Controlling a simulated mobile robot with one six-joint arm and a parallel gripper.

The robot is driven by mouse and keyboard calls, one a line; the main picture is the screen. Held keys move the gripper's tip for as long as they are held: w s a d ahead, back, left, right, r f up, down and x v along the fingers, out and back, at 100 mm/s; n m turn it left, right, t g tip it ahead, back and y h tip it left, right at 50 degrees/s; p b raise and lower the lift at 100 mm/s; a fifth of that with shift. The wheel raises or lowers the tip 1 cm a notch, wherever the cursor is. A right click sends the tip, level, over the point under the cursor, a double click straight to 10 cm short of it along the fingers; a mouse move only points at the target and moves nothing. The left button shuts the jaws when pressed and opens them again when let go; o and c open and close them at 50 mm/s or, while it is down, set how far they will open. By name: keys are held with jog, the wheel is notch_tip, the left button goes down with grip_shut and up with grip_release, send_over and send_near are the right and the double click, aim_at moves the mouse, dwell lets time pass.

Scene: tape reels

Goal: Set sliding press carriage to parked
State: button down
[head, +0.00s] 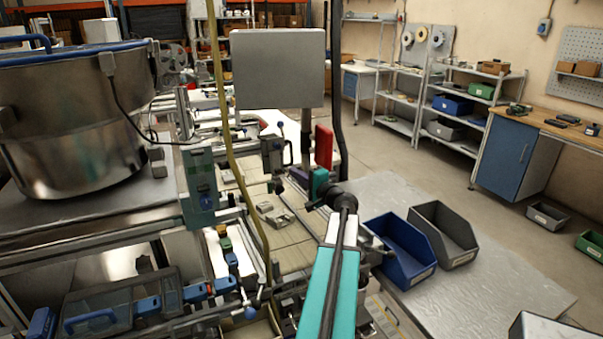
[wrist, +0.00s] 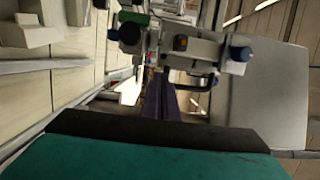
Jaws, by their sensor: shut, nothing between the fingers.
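A grey press unit, which looks like the sliding press carriage (head: 272,155), stands on the work surface in the middle of the head view. In the wrist view the carriage (wrist: 195,48) is pale grey with dark round knobs and a dark blue bar handle (wrist: 198,87) below it. My gripper (head: 292,174) has purple fingers and is just right of the unit in the head view. In the wrist view the gripper (wrist: 160,82) is shut and empty, its fingertips close to the carriage and left of the handle. I cannot tell whether they touch.
A grey panel on a post (head: 278,68) and a red part (head: 324,147) stand behind my gripper. A large metal bowl (head: 70,110) is at left. A yellowish hose (head: 229,140) hangs left of the press unit.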

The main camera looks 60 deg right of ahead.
jog(key=shift+w+a+p, duration=0.5)
jog(key=shift+w+a, duration=0.25)
jog(key=shift+a, duration=0.35)
jog(key=shift+a, duration=0.1)
